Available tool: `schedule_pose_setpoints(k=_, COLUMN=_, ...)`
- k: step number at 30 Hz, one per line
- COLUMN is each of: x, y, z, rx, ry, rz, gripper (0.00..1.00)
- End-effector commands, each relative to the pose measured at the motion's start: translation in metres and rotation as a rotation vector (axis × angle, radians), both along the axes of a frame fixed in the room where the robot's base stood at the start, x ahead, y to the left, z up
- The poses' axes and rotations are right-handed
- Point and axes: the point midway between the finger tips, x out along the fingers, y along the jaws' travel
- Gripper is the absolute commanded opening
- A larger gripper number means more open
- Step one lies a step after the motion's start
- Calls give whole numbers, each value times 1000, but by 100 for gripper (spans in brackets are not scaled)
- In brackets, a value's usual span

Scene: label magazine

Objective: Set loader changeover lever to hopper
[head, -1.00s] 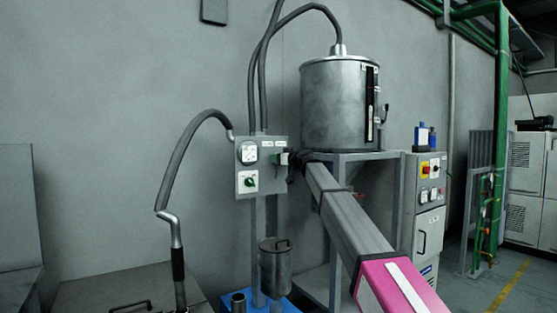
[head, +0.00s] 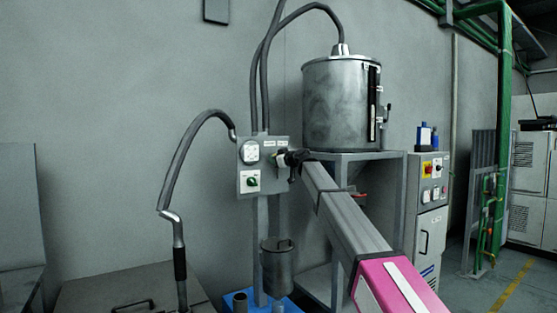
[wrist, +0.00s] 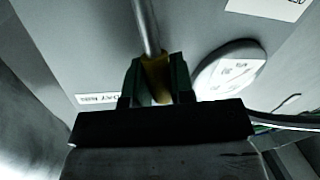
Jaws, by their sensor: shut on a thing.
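The grey loader control box (head: 243,188) stands on a post left of the metal hopper drum. In the wrist view, the changeover lever is a metal rod (wrist: 146,28) with a yellowish grip (wrist: 157,74). My gripper (wrist: 157,82) is shut on that grip, one green finger on each side. In the head view my gripper (head: 281,158) is at the right part of the box front and hides most of the lever. A small label (wrist: 97,98) by the left finger seems to read "DAY BIN". Another white label (wrist: 268,7) is cut off at the top right.
A round white dial (wrist: 228,68) sits close right of my fingers. Grey hoses (head: 262,80) rise above the box.

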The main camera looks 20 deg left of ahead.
Motion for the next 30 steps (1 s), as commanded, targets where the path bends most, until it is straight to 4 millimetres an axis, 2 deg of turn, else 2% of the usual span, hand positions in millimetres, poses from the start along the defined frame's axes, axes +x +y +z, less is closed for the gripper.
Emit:
schedule_pose_setpoints(k=13, x=-20, y=16, z=-11, rx=-176, ry=-207, rz=0, gripper=0)
schedule_pose_setpoints(k=30, x=-24, y=20, z=-16, rx=-220, ry=-257, rz=1, gripper=0)
